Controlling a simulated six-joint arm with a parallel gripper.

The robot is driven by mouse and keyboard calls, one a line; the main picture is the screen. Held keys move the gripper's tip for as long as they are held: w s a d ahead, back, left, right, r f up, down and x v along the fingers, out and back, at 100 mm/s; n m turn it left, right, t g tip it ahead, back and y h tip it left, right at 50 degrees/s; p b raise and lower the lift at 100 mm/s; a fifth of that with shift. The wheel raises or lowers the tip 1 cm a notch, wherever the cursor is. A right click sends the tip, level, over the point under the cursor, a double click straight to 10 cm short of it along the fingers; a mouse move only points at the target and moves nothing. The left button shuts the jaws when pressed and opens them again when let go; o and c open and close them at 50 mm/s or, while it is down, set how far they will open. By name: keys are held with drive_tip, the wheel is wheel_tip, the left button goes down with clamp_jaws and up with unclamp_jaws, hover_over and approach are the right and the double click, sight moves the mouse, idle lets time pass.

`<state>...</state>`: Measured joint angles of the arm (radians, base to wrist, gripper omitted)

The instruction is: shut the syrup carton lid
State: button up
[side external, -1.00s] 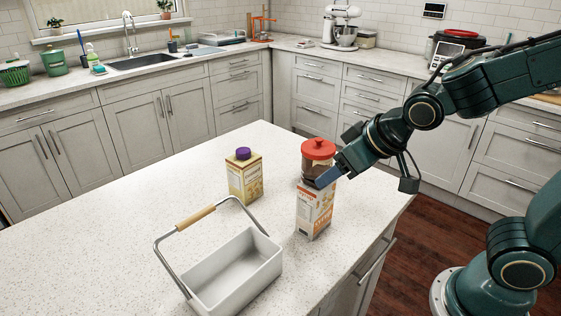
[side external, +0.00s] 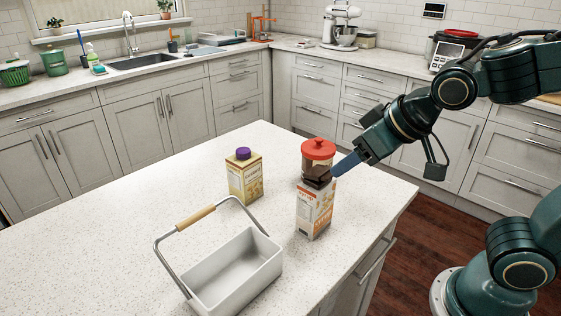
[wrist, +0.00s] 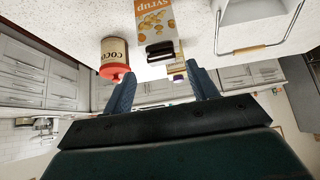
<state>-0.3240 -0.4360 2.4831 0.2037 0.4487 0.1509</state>
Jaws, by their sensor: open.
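The syrup carton (side external: 313,212) is white and orange and stands upright near the right edge of the island. Its dark brown lid (side external: 317,174) is on top. In the wrist view, the syrup carton (wrist: 155,18) appears upside down, and the lid (wrist: 160,50) shows as two dark pieces with a gap, so it looks open. My gripper (side external: 338,169) is just right of the lid in the side view. In the wrist view, my gripper (wrist: 163,84) has its fingers spread with nothing between the tips. Whether a finger touches the lid I cannot tell.
A cocoa canister (wrist: 114,48) with a red lid (side external: 318,149) stands close behind the carton. A yellow carton (side external: 244,182) with a purple cap stands to the left. A white basket (side external: 215,290) with a wooden handle is in front. The island's left side is clear.

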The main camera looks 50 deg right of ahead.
drive_tip(key=v, duration=0.9)
idle(0.3)
wheel_tip(320, 180, up, 3)
drive_tip(key=g, duration=0.8)
hover_over(330, 174)
drive_tip(key=shift+r, duration=0.15)
wheel_tip(330, 174, down, 14)
drive_tip(key=shift+r, duration=0.1)
idle(0.8)
